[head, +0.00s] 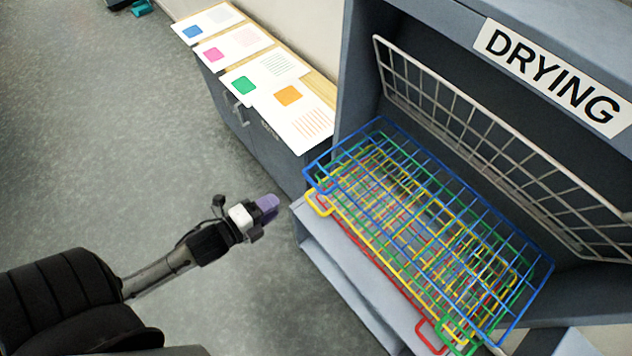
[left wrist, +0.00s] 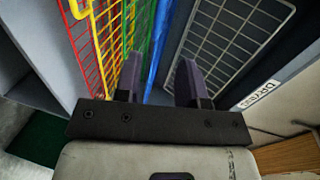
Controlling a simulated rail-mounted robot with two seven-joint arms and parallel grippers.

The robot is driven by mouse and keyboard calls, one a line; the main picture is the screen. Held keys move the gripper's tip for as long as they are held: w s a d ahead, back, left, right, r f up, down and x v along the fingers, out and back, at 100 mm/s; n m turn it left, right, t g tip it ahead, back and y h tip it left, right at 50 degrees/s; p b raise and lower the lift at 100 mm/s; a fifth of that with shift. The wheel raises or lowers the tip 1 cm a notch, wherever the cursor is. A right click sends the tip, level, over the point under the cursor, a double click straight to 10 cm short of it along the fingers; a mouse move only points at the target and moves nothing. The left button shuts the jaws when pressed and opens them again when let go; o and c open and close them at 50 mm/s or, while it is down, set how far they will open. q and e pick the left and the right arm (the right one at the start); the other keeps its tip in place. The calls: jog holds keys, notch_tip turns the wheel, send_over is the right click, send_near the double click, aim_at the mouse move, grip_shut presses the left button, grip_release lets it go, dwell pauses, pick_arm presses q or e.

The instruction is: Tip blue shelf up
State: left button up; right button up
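The blue wire shelf (head: 400,165) lies lowered as the topmost of the stacked racks in the drying cabinet. Green, yellow and red racks lie beneath it. My left gripper (head: 268,204) is just left of the racks' near left corner, apart from them in the head view. In the left wrist view my left gripper (left wrist: 160,78) has its two purple fingers spread, with nothing held. The blue shelf (left wrist: 160,45) shows edge-on in the gap between the fingers, seemingly beyond the tips. The left finger partly covers the green rack. My right gripper is in neither view.
A grey wire shelf (head: 490,140) stands tipped up at the back of the cabinet, under the DRYING sign (head: 552,75). The yellow rack (head: 318,205) has a front loop at the near left. A low cabinet (head: 270,150) with printed sheets stands behind. Open floor lies left.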

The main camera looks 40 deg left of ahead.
aim_at(314, 182)
pick_arm(q)
jog(key=shift+b+x, duration=0.8)
jog(key=shift+x, duration=6.1)
jog(key=shift+d, duration=0.2)
jog(key=shift+c, duration=0.3)
jog(key=c, duration=0.6)
grip_shut()
